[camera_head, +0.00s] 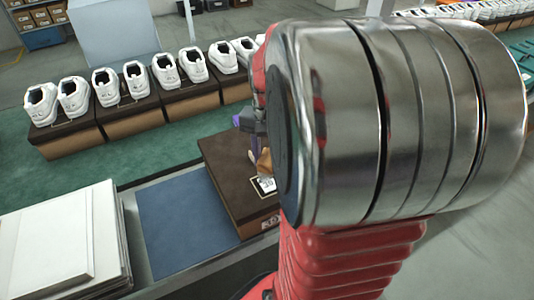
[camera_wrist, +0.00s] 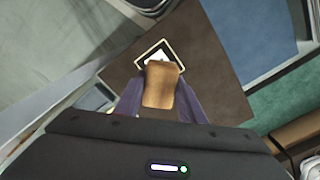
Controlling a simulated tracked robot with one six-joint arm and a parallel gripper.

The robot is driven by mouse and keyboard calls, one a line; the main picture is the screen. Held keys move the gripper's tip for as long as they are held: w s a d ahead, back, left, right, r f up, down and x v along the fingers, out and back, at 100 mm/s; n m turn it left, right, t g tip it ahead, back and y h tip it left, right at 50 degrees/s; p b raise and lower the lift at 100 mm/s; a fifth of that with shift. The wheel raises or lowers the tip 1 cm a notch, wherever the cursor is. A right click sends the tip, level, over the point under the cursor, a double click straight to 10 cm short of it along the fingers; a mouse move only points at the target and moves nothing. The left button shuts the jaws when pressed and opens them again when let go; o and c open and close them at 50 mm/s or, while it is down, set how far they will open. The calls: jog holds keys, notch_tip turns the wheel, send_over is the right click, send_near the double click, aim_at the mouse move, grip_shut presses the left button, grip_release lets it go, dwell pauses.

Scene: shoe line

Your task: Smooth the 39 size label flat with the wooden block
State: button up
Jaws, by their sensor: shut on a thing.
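My gripper (camera_wrist: 162,95) is shut on the wooden block (camera_wrist: 161,88), a tan-brown piece held between two purple fingers. In the head view the block (camera_head: 264,161) shows small beside my arm, over a dark brown shoebox lid (camera_head: 225,165). A white size label with a dark frame (camera_head: 266,184) is on the lid; part of its print shows, but I cannot read the number surely. In the wrist view the label (camera_wrist: 158,54) lies just beyond the block's tip, which covers part of it. I cannot tell whether the block touches it.
A blue mat (camera_head: 185,222) lies left of the box, and a white stack (camera_head: 65,245) stands further left. Several white shoes (camera_head: 135,80) sit on brown boxes on the green surface (camera_head: 105,165) behind. My arm hides the right part of the head view.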

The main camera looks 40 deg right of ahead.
send_over(268, 183)
jog(key=shift+f, duration=2.4)
jog(key=shift+f, duration=0.9)
jog(key=shift+s+a, duration=0.3)
jog(key=shift+s, duration=0.7)
jog(key=shift+s+a, duration=0.3)
jog(key=shift+s, duration=0.65)
jog(key=shift+f, duration=0.1)
jog(key=shift+w, duration=0.15)
jog(key=shift+w+d, duration=0.3)
jog(key=shift+w, duration=0.6)
jog(key=shift+w+d, duration=0.25)
jog(key=shift+w, duration=0.65)
